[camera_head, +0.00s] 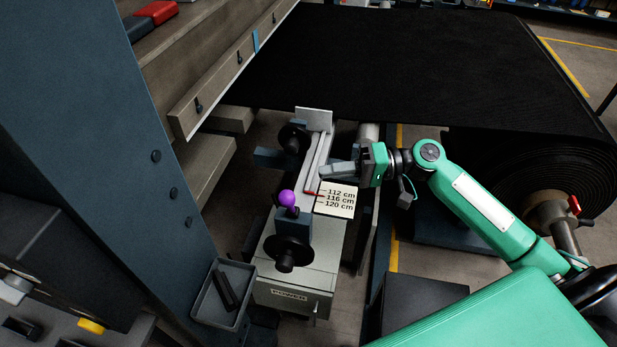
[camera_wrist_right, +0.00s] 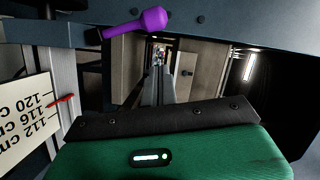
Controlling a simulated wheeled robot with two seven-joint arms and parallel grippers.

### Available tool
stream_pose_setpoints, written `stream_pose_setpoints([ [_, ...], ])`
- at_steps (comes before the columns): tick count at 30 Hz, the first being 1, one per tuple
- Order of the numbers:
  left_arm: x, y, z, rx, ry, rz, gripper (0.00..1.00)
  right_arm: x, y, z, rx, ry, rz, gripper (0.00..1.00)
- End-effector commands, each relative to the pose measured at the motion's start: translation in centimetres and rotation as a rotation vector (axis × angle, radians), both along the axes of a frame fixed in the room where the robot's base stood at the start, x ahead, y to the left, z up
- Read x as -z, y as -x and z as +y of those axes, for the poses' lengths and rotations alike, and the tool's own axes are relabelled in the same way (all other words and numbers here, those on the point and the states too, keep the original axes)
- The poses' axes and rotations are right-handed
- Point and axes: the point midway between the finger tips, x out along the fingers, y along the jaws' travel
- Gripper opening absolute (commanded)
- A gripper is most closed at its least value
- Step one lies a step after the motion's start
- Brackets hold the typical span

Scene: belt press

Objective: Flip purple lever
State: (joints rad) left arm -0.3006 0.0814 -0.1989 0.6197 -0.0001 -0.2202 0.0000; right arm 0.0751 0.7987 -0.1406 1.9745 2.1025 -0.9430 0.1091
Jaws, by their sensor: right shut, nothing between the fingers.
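The purple lever (camera_head: 287,198) stands on the machine between two dark round knobs, its rounded purple end pointing up. In the right wrist view the purple lever (camera_wrist_right: 140,22) lies across the top, with its dark base at the left. My right gripper (camera_head: 326,171) reaches in from the right, beyond and to the right of the lever, apart from it. Its grey fingers are shut and empty. My left gripper is not in view.
A scale plate (camera_head: 337,201) with a red pointer sits right of the lever. A POWER box (camera_head: 300,290) and a grey tray (camera_head: 222,293) holding black pieces stand in front. A blue post (camera_head: 140,110) rises at left. The black belt (camera_head: 410,65) spreads behind.

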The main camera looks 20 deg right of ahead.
Motion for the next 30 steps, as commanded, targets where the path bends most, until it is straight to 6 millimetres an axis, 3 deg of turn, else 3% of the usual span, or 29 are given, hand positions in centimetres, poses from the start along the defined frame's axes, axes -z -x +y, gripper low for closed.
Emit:
stream_pose_setpoints([
  [4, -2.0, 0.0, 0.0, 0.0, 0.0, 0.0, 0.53, -0.3, -0.7, 2.9, -0.001, -0.002, 0.002, 0.0],
  [12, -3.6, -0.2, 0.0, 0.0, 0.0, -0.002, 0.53, 0.9, 0.9, 5.3, 0.0, -0.001, 0.002, 0.0],
  [30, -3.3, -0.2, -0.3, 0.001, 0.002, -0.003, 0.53, 1.4, 0.9, 5.8, 0.001, 0.006, -0.01, 0.0],
])
